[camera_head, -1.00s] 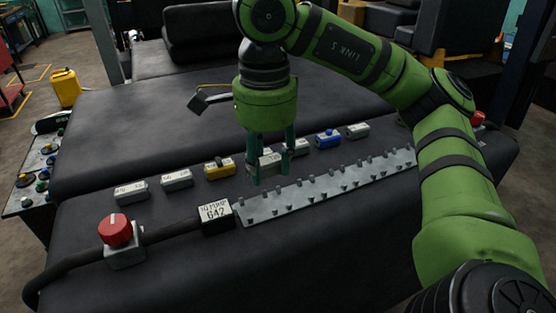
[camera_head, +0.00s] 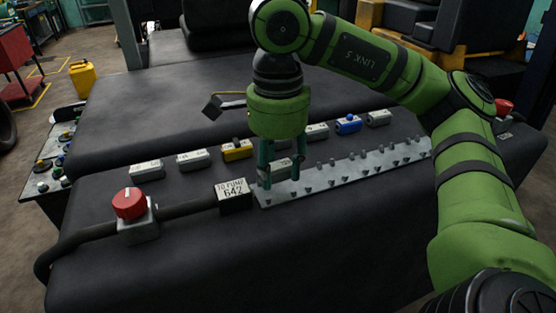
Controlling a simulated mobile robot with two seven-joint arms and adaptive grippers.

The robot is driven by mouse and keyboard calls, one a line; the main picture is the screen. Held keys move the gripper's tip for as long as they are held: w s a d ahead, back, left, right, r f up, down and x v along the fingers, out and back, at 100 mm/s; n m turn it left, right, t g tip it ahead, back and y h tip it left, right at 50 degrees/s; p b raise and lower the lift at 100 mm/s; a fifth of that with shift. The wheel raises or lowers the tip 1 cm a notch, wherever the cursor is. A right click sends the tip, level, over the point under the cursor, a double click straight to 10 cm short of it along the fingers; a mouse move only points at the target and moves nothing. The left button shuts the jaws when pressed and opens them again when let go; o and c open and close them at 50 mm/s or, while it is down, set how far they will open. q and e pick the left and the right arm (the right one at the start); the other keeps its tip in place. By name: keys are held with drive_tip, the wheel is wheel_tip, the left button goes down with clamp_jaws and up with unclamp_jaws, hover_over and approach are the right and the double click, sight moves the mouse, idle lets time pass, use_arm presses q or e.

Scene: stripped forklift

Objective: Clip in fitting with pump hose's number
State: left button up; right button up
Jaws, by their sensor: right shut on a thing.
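My right gripper (camera_head: 282,166) is shut on a grey fitting (camera_head: 278,169) and holds it over the back edge of the metal strip, near its left end. The fitting's marking is not readable. The strip (camera_head: 355,172) is long and light grey with rows of pegs. The pump hose (camera_head: 188,209) is dark and ends in a black block with a white label reading "TO PUMP 642" (camera_head: 231,190), at the strip's left end. The held fitting is behind and right of this label, apart from it. My left gripper is not in view.
Behind the strip stand a row of fittings: grey ones (camera_head: 147,170) (camera_head: 193,159), a yellow one (camera_head: 237,150), a blue one (camera_head: 348,124) and more grey. A red knob (camera_head: 129,204) on a grey box sits at the hose. Dark surface in front is clear.

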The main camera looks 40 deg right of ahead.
drive_tip(key=shift+f+b, duration=0.4)
drive_tip(key=shift+b, duration=0.2)
idle(1.2)
drive_tip(key=shift+f+b, duration=0.75)
drive_tip(key=shift+f, duration=0.1)
drive_tip(key=shift+r, duration=0.15)
drive_tip(key=shift+r+p, duration=2.45)
